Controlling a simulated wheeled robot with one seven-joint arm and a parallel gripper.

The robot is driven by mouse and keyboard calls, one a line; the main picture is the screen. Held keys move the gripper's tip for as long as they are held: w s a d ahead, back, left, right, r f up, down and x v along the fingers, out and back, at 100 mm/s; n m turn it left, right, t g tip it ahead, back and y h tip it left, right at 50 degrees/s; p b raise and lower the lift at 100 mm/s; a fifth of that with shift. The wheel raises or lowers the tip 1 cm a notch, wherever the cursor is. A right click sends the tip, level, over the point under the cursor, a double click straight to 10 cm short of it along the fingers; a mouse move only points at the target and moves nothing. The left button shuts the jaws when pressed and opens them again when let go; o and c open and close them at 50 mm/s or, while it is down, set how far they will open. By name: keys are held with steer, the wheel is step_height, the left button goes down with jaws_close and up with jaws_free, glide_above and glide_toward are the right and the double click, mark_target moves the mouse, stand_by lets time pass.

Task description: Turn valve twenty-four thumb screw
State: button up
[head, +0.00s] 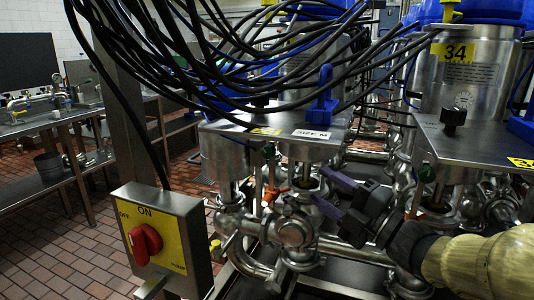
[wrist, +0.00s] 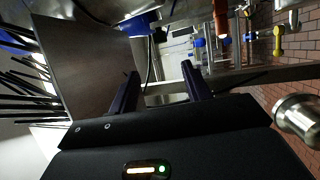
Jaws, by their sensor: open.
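My gripper (head: 316,190) is open and empty, with its two purple fingers pointing left below the middle valve plate (head: 340,146). It also shows in the wrist view (wrist: 160,72), with a gap between the dark fingers. A blue handle-like part (head: 322,97) stands on the middle plate. A yellow label (head: 266,131) there is too small to read, so I cannot tell which valve is twenty-four. A black thumb screw (head: 453,118) sits on the right plate, by the valve marked 34 (head: 455,53). A small dark knob (wrist: 160,35) shows beyond the fingers in the wrist view.
Many black cables (head: 250,60) hang across the valve tops. A switch box (head: 160,240) with a red knob stands at front left. Steel pipes (head: 293,232) lie below the plates, close to my gripper. A steel table (head: 60,130) and open tiled floor (head: 75,240) are left.

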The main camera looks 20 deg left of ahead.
mark_target(267, 153)
steer(key=b+x, duration=0.1)
steer(key=x, duration=1.5)
steer(key=shift+a, duration=0.15)
steer(key=c, duration=1)
